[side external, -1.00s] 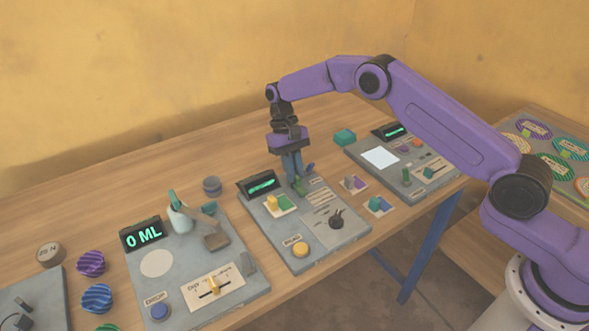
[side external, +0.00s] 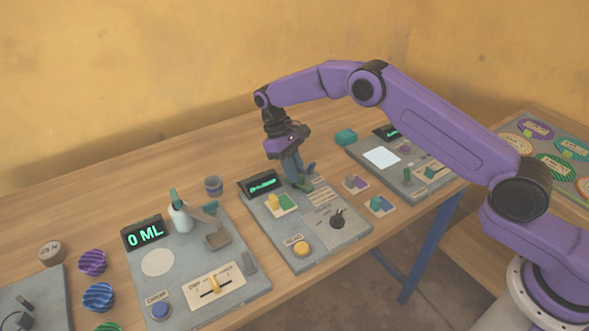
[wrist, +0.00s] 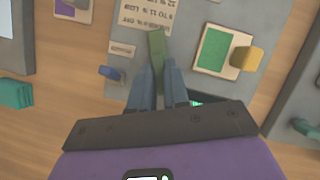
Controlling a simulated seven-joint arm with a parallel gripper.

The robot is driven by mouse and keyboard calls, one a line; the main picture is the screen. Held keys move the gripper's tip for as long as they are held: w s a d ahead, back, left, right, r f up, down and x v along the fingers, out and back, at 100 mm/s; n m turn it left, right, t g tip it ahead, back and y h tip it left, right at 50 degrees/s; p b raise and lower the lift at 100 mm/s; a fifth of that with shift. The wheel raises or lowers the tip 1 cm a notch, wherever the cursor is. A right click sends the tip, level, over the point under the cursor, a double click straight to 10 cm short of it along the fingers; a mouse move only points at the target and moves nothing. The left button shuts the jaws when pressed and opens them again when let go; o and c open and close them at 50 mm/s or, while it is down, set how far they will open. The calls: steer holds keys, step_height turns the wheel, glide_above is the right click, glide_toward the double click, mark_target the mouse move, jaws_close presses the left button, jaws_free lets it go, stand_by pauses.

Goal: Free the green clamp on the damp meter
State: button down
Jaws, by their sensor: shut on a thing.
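The damp meter (side external: 325,248) is the grey panel in the middle of the bench, with a lit display (side external: 263,184). Its green clamp (side external: 306,185) is a short green lever near the panel's back edge, now leaning over to the right in the side view. My gripper (side external: 296,180) is tilted, its fingers slanting down onto the clamp. In the wrist view, the gripper (wrist: 158,70) is shut on the green clamp (wrist: 156,46), which sticks out beyond the fingertips. The clamp's base is partly hidden by the fingers.
A dispenser panel (side external: 190,262) stands left, another panel (side external: 400,165) right. Small coloured blocks lie between.

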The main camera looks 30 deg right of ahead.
steer(key=shift+f, duration=0.2)
steer(key=c, duration=1.1)
jaws_free()
steer(key=shift+r, duration=0.1)
steer(key=v, duration=0.7)
steer(key=shift+r, duration=0.2)
steer(key=shift+w, duration=0.1)
